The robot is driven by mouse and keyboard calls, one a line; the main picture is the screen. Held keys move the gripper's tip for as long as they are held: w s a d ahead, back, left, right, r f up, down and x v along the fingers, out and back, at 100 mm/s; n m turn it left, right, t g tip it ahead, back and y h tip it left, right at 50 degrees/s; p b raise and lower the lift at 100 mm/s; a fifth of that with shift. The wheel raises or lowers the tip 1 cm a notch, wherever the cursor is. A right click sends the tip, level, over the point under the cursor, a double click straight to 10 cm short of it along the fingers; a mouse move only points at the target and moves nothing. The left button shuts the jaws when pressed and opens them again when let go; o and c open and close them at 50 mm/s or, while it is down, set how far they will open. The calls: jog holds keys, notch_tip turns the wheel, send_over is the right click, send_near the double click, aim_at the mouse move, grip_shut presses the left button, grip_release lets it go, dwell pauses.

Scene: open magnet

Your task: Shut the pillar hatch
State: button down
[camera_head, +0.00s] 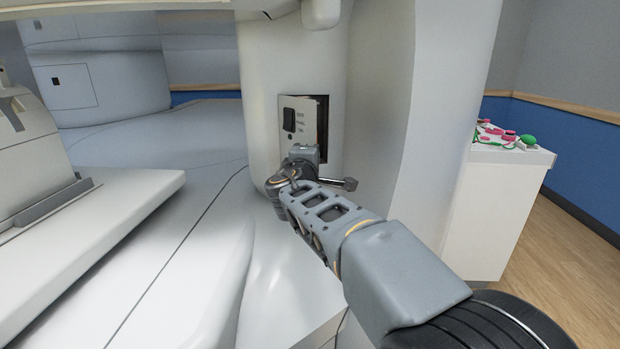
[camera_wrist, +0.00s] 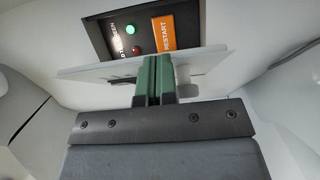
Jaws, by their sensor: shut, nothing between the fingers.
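The pillar hatch (camera_head: 297,122) is a small white door with a black latch, low on the pillar (camera_head: 270,60) in the head view. It stands ajar, with a dark gap along its right side. In the wrist view the hatch (camera_wrist: 100,69) is seen nearly edge-on, in front of a recess (camera_wrist: 115,48) with a green light, a red light and an orange RESTART label. My gripper (camera_wrist: 156,62) is shut and empty, its green fingers overlapping the hatch's edge in the picture. I cannot tell whether they touch it. In the head view my arm's end hides the fingertips.
A white couch (camera_head: 100,215) lies to the left. A white cabinet (camera_head: 500,210) with pink and green items on top stands at the right. Bare wooden floor (camera_head: 570,270) shows beyond it. The pillar's curved side (camera_head: 385,90) rises right of the hatch.

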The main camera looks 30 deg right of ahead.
jog(key=shift+w+d+b, duration=0.65)
jog(key=shift+d+b, duration=0.15)
jog(key=shift+d, duration=0.45)
jog(key=shift+w+d+b, duration=0.65)
jog(key=shift+d+b, duration=0.1)
jog(key=shift+d, duration=0.55)
jog(key=shift+w+d+b, duration=0.65)
jog(key=shift+d+b, duration=0.15)
jog(key=shift+d, duration=0.45)
